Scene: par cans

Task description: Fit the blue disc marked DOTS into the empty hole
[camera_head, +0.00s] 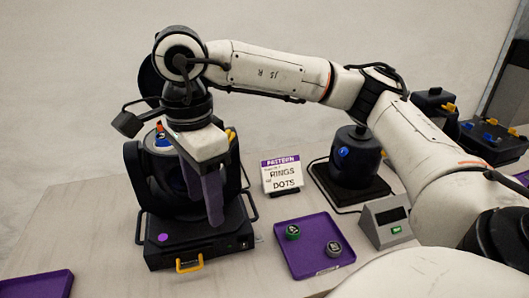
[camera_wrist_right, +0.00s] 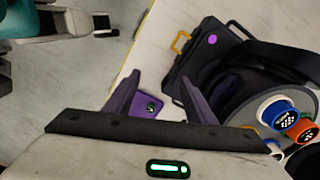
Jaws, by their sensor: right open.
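The par can (camera_head: 139,185) stands on its dark base at the left of the table. A blue disc (camera_wrist_right: 278,112) with a white dotted face sits on its light round top, beside an orange disc (camera_wrist_right: 302,130) with a similar face. In the head view the blue disc (camera_head: 162,141) is partly covered by my arm. My right gripper (camera_head: 203,210) hangs in front of the par can. In the right wrist view its purple fingers (camera_wrist_right: 161,80) are apart with nothing held between them. I cannot make out an empty hole. My left gripper is not seen.
A purple tray (camera_head: 310,267) holds a green disc (camera_head: 292,232) and a grey disc (camera_head: 333,248). A card (camera_head: 282,174) reads PATTERN, RINGS, DOTS. A second par can (camera_head: 352,170) stands behind a small display box (camera_head: 386,222). Another purple tray (camera_head: 40,286) lies at front left.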

